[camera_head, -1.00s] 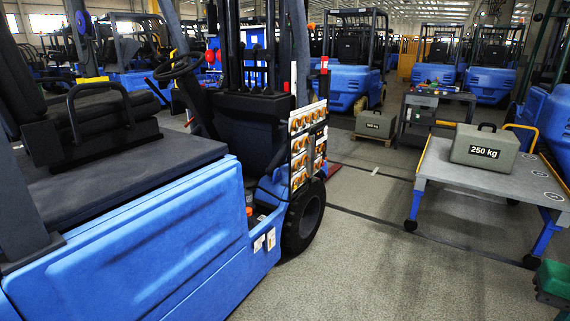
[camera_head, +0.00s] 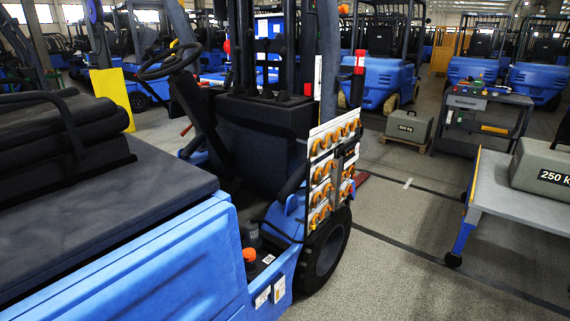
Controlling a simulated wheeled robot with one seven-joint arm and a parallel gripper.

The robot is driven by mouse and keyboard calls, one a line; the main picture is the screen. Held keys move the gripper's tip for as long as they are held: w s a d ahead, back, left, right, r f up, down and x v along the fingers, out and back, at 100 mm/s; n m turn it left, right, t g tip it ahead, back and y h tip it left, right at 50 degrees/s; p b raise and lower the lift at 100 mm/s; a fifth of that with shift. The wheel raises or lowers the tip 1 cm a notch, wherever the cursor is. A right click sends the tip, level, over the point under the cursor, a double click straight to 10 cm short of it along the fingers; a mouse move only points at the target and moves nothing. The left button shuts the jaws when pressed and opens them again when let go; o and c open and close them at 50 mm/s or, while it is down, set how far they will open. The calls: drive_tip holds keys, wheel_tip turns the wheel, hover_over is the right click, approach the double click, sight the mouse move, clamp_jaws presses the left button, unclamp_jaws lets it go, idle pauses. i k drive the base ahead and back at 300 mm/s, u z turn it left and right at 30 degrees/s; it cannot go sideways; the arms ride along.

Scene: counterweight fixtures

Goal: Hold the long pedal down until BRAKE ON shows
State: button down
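A blue forklift (camera_head: 150,262) fills the left and middle of the head view, with its dark steering wheel (camera_head: 170,60) above the footwell. Its footwell (camera_head: 262,240) is partly seen behind the blue side wall, and I cannot make out a long pedal there. An orange knob or cap (camera_head: 249,254) shows at the footwell's lower edge. No BRAKE ON sign is readable. My gripper is not in view.
A panel with several orange handles (camera_head: 335,165) stands by the forklift's front wheel (camera_head: 326,250). At right, a grey-topped table (camera_head: 490,192) holds a 250 kg weight (camera_head: 545,168). A smaller weight (camera_head: 409,127) and a dark cart (camera_head: 478,115) stand behind. Floor between forklift and table is clear.

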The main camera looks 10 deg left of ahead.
sight(237, 183)
drive_tip(key=i, duration=1.95)
drive_tip(key=u, duration=1.45)
